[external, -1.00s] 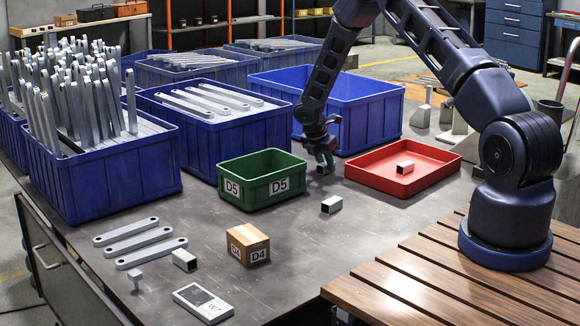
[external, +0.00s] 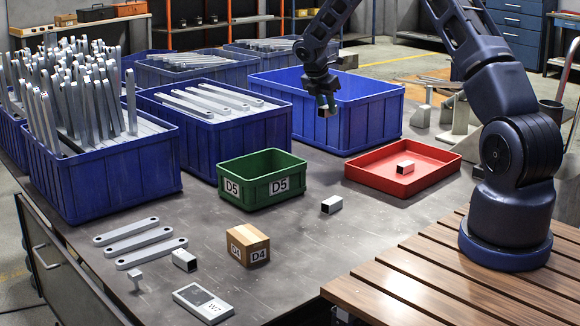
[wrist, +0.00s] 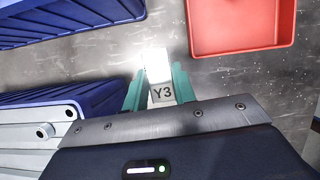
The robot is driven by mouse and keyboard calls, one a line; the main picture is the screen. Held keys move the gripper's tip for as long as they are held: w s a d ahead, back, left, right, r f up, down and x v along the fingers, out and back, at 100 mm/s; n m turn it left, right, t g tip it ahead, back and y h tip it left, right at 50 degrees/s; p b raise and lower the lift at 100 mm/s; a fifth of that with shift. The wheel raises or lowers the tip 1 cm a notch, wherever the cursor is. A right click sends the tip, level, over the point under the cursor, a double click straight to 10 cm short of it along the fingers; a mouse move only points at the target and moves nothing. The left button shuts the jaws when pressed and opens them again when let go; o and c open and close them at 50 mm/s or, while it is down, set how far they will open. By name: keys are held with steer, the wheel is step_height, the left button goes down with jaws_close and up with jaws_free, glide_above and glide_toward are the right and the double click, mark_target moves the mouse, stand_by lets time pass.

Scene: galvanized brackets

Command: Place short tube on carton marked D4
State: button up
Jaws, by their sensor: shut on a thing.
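My gripper (external: 327,108) is raised in front of the large empty blue bin in the external view.
A green bin marked D5 (external: 262,183) stands behind the carton. Short square tubes lie on the table (external: 332,204), at front left (external: 185,260) and in the red tray (external: 405,168). The empty blue bin (external: 372,120) is close to my gripper. Flat bars (external: 140,243) lie at left.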

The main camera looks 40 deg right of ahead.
steer(key=shift+a+r, duration=0.1)
steer(key=shift+r, duration=0.55)
steer(key=s+a+r, duration=0.2)
steer(key=a, duration=1.5)
step_height(320, 180, up, 4)
steer(key=m, duration=0.1)
glide_above(251, 233)
steer(key=a, duration=0.2)
steer(key=f, duration=1.9)
steer(key=shift+d+f, duration=0.2)
steer(key=shift+f, duration=0.15)
steer(key=shift+f, duration=0.1)
steer(key=o, duration=1)
